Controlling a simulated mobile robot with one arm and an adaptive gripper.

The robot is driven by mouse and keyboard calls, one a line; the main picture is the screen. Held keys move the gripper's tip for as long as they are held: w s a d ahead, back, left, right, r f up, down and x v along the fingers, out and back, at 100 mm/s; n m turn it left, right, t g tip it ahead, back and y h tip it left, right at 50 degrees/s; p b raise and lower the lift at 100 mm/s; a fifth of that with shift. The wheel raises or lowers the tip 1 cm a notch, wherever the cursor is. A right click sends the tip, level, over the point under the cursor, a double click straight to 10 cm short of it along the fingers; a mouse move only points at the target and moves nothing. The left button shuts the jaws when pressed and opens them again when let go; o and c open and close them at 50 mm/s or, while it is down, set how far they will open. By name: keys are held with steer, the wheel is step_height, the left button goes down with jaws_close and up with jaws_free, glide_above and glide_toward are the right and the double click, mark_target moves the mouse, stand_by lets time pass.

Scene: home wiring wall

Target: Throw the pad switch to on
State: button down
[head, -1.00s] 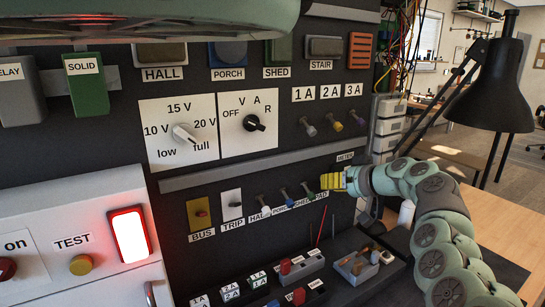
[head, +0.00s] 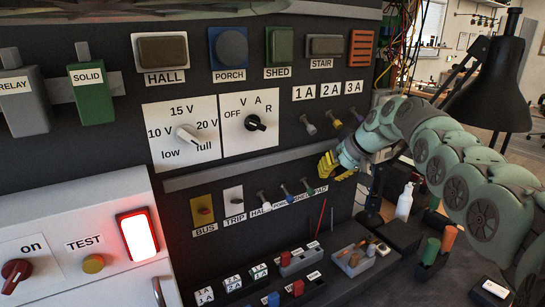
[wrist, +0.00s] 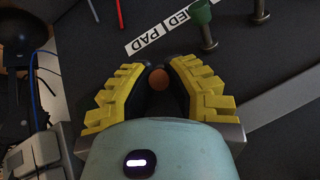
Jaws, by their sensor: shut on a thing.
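The PAD label (head: 320,189) is at the right end of a row of small levers in the head view. It also shows upside down in the wrist view (wrist: 152,38). My gripper (head: 328,166) is at the wall just above this label and covers the pad switch in the head view. In the wrist view, my yellow-padded fingers close around a small brown-orange knob (wrist: 158,78), which looks like the pad switch's end. Its stem is hidden, so I cannot tell its exact tilt. The green shed lever (head: 310,191) beside it points down.
A blue lever (head: 289,200) and a white lever (head: 266,206) are further left. A grey ledge (head: 240,167) runs above the row. Below stand bins of small parts (head: 355,258). A black lamp (head: 490,85) is at the right.

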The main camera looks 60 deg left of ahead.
stand_by(0.6)
steer(key=c, duration=1.2)
jaws_free()
steer(key=v, duration=1.2)
steer(key=shift+a+r, duration=0.1)
steer(key=shift+a, duration=0.05)
